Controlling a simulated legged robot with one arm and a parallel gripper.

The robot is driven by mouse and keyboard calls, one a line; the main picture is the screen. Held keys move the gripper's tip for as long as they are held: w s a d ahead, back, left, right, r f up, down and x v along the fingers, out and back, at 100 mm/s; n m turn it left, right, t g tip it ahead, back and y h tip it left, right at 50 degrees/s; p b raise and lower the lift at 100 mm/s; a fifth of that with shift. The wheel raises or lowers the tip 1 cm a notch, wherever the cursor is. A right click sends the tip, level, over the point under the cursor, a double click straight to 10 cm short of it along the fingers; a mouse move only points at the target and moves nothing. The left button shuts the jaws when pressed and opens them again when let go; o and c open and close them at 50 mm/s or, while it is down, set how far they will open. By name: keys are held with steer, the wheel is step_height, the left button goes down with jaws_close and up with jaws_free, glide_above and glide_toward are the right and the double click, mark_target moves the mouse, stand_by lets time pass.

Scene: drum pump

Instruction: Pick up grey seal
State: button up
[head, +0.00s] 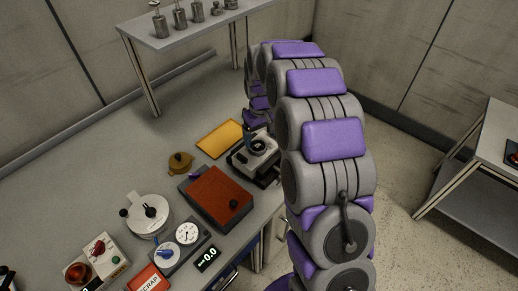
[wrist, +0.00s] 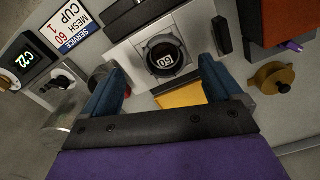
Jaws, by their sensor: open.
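I cannot single out a grey seal for certain in either view. In the wrist view my gripper (wrist: 162,72) is open, with its two blue fingers apart. Between and beyond the fingertips is a round black-rimmed cup (wrist: 163,57) marked 60, set in a pale grey fixture (wrist: 124,54). Nothing is visibly held between the fingers. In the head view the fixture (head: 263,163) stands near the bench's right edge. A blue finger of my gripper (head: 250,140) shows above it, and my arm hides part of that area.
A yellow mat (head: 219,138), a brass knobbed cap (head: 180,163) and a red-topped box (head: 218,196) lie close to the fixture. A white round pot (head: 148,212), gauges (head: 187,233) and a SCRAP tray (head: 148,280) stand nearer the front. The bench's back left is clear.

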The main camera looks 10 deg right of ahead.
mark_target(257, 146)
steer(key=shift+f, duration=0.5)
steer(key=f, duration=0.1)
steer(key=a+f+b, duration=0.1)
steer(key=f, duration=0.2)
steer(key=shift+w+a+b, duration=0.15)
steer(key=shift+w+b, duration=0.15)
steer(key=shift+b, duration=0.05)
steer(key=shift+d, duration=0.25)
steer(key=shift+c, duration=0.4)
steer(key=shift+d, duration=0.15)
steer(key=c, duration=0.3)
steer(key=shift+a, duration=0.2)
steer(key=c, duration=0.6)
steer(key=shift+c, duration=0.7)
steer(key=shift+r, duration=0.15)
